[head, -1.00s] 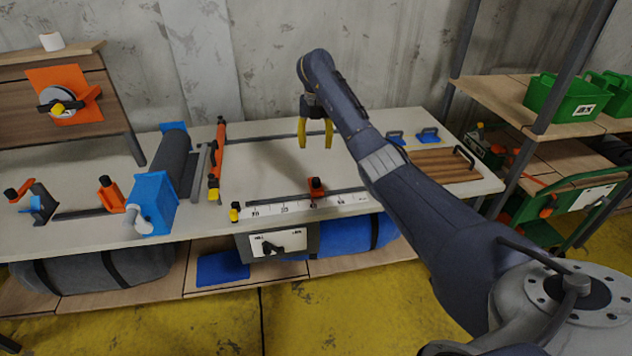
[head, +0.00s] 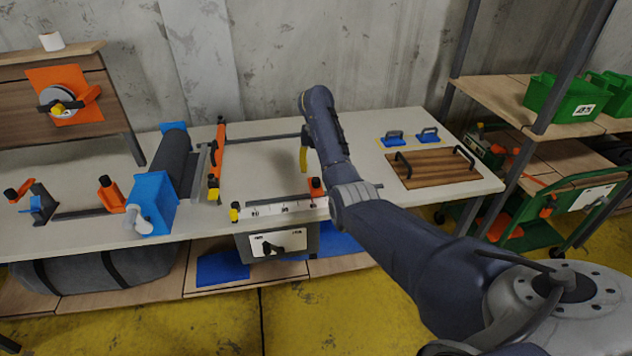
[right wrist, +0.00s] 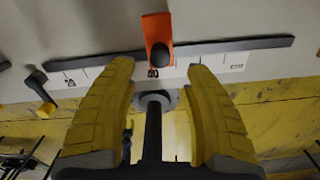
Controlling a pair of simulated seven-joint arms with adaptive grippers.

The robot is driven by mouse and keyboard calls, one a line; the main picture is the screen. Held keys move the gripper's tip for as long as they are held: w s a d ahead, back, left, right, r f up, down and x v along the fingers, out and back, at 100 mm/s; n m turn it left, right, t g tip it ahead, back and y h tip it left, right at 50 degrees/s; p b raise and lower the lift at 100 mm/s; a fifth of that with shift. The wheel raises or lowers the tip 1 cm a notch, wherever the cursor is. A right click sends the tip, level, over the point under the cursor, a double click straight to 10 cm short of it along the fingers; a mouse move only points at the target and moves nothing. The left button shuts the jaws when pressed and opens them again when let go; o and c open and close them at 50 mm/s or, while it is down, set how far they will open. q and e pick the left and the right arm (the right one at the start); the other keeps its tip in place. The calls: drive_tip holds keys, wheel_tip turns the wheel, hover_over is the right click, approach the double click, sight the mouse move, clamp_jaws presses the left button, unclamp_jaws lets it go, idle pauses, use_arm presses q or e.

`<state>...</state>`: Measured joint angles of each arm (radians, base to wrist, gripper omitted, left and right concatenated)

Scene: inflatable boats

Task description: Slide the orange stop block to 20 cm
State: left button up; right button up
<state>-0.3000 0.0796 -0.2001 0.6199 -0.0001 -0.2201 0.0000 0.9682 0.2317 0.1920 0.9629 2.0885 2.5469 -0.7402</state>
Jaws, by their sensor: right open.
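The orange stop block (head: 316,187) sits on the dark rail behind the white ruler strip (head: 262,209) at the bench's front edge. The right wrist view shows the block (right wrist: 155,28) with a round black knob, over a printed label too small to read surely. My right gripper (head: 304,158) is open, its yellow finger behind the block in the head view, partly hidden by my arm. In the right wrist view the open fingers (right wrist: 160,68) lie either side of the knob's line, with nothing between them. My left gripper is not in view.
A blue-ended roller (head: 154,200) and an orange bar (head: 218,155) stand left of the ruler. A wooden board with black handles (head: 436,168) lies at the right. A control panel (head: 278,243) hangs below the bench edge. The bench top behind the ruler is mostly clear.

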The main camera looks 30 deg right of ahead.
sight(316, 179)
drive_tip(key=shift+f, duration=3.3)
drive_tip(key=shift+c, duration=0.2)
clamp_jaws()
